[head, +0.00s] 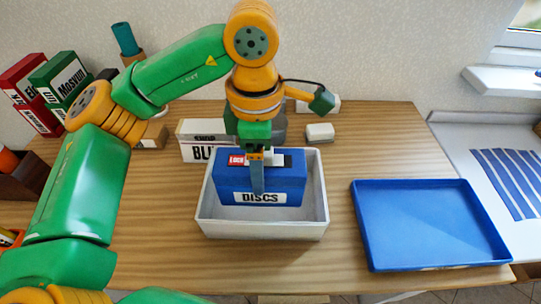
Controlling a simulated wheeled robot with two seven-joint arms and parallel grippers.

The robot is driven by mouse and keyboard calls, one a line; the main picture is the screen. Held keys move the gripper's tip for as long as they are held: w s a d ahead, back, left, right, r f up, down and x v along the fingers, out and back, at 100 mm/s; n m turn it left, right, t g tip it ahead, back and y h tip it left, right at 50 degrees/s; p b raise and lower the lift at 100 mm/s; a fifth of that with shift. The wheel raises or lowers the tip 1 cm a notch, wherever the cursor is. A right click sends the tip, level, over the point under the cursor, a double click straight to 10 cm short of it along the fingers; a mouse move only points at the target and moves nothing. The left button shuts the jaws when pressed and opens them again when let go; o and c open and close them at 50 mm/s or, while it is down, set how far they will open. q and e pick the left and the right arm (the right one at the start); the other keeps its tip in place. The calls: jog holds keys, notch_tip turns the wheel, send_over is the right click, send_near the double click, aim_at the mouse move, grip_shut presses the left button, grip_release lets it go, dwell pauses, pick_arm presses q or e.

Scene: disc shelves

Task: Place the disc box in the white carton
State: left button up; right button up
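The disc box is a blue box (230,197) with a white label reading "DISCS". It is inside the white carton (263,229), an open tray-like box in the middle of the table. The box's front face looks upright, but whether its base touches the carton floor is hidden. My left gripper (257,185) points down over the blue box, with a finger in front of its face. The other finger is hidden, so its grip on the box is unclear. My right gripper is not visible.
A blue tray (430,258) lies on the table at the right. A white box (190,138) with black lettering stands behind the carton. Red and green boxes (62,82) stand at the back left. A small white object (320,132) lies behind the carton. Bare wood shows between carton and tray.

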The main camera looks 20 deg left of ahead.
pick_arm(q)
jog(key=f, duration=0.1)
jog(key=w+f+p, duration=0.1)
jog(key=f, duration=0.3)
jog(key=shift+w, duration=0.35)
jog(key=shift+f, duration=0.2)
jog(key=shift+w+f, duration=0.1)
jog(key=shift+f, duration=0.05)
jog(key=o, duration=1.5)
jog(key=shift+r+p, duration=0.3)
jog(key=shift+r, duration=0.05)
jog(key=shift+r+b, duration=0.3)
jog(key=shift+r, duration=0.1)
notch_tip(320, 180, up, 11)
jog(key=shift+p, duration=0.65)
